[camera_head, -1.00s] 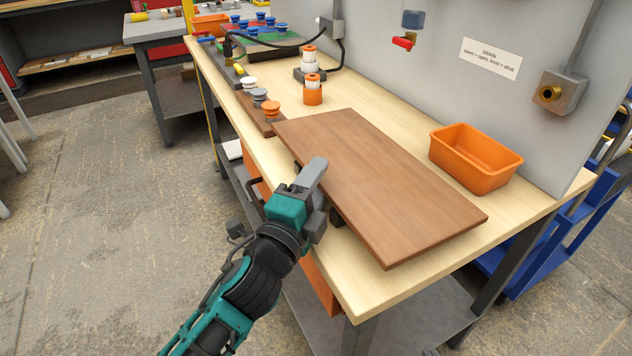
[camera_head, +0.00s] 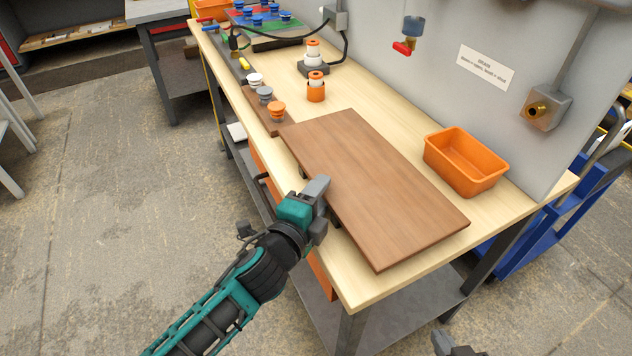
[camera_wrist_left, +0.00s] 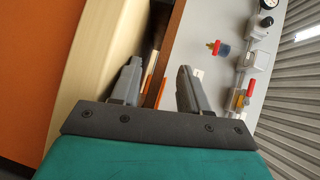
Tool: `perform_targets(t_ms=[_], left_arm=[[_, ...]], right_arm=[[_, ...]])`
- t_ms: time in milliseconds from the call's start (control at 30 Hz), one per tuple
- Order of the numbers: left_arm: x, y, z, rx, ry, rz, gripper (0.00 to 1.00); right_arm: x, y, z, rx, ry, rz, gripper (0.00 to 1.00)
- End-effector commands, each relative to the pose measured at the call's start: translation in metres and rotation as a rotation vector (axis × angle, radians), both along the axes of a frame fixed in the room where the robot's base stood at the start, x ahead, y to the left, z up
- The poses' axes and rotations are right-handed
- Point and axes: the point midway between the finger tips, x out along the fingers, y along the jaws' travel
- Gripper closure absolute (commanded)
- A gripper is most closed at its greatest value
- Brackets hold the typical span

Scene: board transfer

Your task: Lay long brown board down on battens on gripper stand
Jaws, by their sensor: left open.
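The long brown board (camera_head: 375,185) lies flat, low over the front part of the pale worktop. Battens under it are hidden by the board, so I cannot tell exactly what it rests on. My left gripper (camera_head: 318,190) is at the board's front long edge, close beside it. In the left wrist view the fingers of my left gripper (camera_wrist_left: 160,70) are apart. A thin brown strip shows between them, perhaps the board's edge; no grip on it shows. A dark grey piece, likely my right gripper (camera_head: 450,344), just enters at the bottom; its jaws cannot be made out.
An orange bin (camera_head: 465,162) stands behind the board, near the grey back panel. Orange, grey and white knobbed parts (camera_head: 266,96) stand left of the board. An orange-and-white stacked part (camera_head: 316,88) stands behind them. The worktop (camera_head: 385,95) is clear between that part and the bin.

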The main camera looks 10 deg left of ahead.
Motion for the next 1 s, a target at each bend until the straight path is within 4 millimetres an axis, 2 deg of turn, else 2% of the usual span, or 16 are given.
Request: perform_targets(t_ms=[33,300,1000], left_arm=[[-0.001,0.001,0.004,0.006,0.013,0.001,0.55],[-0.001,0.001,0.009,0.040,0.121,-0.001,0.55],[-0.006,0.002,0.016,0.207,0.694,-0.001,0.55]], right_arm=[[0.000,0.000,0.010,0.000,-0.002,0.000,1.00],[0.002,0.001,0.032,0.003,-0.005,0.000,1.00],[0.002,0.003,0.026,0.005,-0.001,-0.001,1.00]])
